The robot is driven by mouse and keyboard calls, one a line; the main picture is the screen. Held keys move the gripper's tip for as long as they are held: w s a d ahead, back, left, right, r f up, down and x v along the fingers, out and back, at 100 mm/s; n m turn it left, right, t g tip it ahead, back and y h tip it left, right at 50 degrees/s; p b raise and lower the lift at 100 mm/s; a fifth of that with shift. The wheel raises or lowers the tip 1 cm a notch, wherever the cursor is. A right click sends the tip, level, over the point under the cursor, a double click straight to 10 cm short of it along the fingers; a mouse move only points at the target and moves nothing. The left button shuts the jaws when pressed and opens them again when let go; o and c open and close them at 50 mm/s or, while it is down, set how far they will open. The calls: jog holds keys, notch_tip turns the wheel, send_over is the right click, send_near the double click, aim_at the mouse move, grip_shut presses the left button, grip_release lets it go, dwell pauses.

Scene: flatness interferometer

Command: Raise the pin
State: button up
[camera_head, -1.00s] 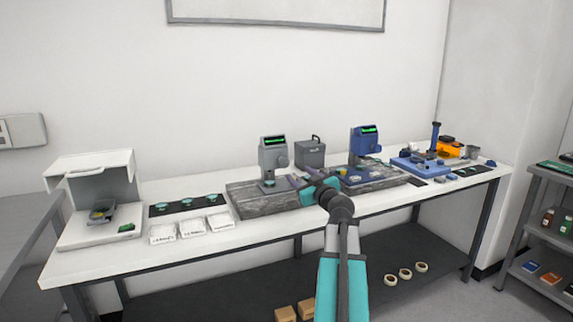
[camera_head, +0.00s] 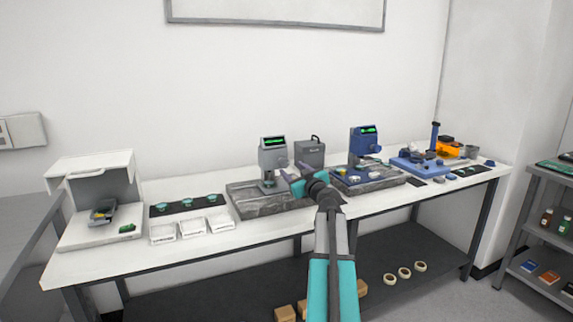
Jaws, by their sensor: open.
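A grey instrument (camera_head: 272,153) with a lit green display stands on a dark stone slab (camera_head: 240,200). A similar blue instrument (camera_head: 364,143) stands on another slab to the right. The pin itself is too small to make out at this distance. My arm hides part of the stone slab.
A grey box with a handle (camera_head: 310,153) stands between the instruments. On the left are white trays (camera_head: 190,230), a dark mat with round teal pieces (camera_head: 187,206) and an open white cabinet (camera_head: 92,175). Blue and orange items (camera_head: 447,148) crowd the right end.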

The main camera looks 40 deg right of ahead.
aim_at(285, 163)
jog(key=shift+p+x, duration=0.7)
jog(key=shift+x, duration=3.05)
jog(key=shift+c, duration=0.5)
jog(key=c, duration=0.9)
jog(key=shift+c, duration=0.2)
